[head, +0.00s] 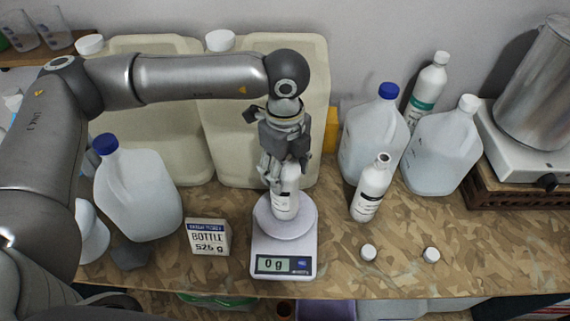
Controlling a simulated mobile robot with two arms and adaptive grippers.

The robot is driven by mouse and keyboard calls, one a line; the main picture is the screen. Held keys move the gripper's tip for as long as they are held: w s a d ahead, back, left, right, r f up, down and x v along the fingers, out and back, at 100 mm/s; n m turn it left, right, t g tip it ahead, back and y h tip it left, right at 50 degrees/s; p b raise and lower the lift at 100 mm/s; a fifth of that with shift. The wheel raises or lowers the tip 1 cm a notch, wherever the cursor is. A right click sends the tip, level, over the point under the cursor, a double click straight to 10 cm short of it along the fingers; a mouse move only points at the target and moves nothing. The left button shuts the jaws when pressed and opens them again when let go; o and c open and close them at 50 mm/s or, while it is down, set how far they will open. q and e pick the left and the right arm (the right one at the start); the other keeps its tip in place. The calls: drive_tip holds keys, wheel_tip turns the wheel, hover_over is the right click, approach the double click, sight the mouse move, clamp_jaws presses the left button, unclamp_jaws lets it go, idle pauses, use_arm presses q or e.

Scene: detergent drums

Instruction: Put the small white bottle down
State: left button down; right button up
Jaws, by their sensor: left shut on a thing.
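My left gripper (284,176) points down and is shut on a small white bottle (285,205) with a dark-printed label. The bottle is upright over the round plate of the white kitchen scale (285,268). The gripper hides the bottle's top. I cannot see a clear gap between the bottle's base and the plate, but the display reads 0 g. A second small white bottle (372,187), with an open dark mouth, stands on the counter to the right of the scale. My right gripper is not in view.
A card (208,238) reading "BOTTLE 525 g" stands left of the scale. Large jugs (137,190) (440,147) flank the area, and big beige drums (160,110) stand behind. Bare counter shows at front right.

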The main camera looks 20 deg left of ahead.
use_arm(q)
drive_tip(key=shift+f, duration=0.25)
drive_tip(key=shift+d, duration=0.1)
drive_tip(key=shift+f+b, duration=0.2)
drive_tip(key=shift+b, duration=0.15)
drive_tip(key=c, duration=0.5)
unclamp_jaws()
drive_tip(key=shift+r, duration=0.1)
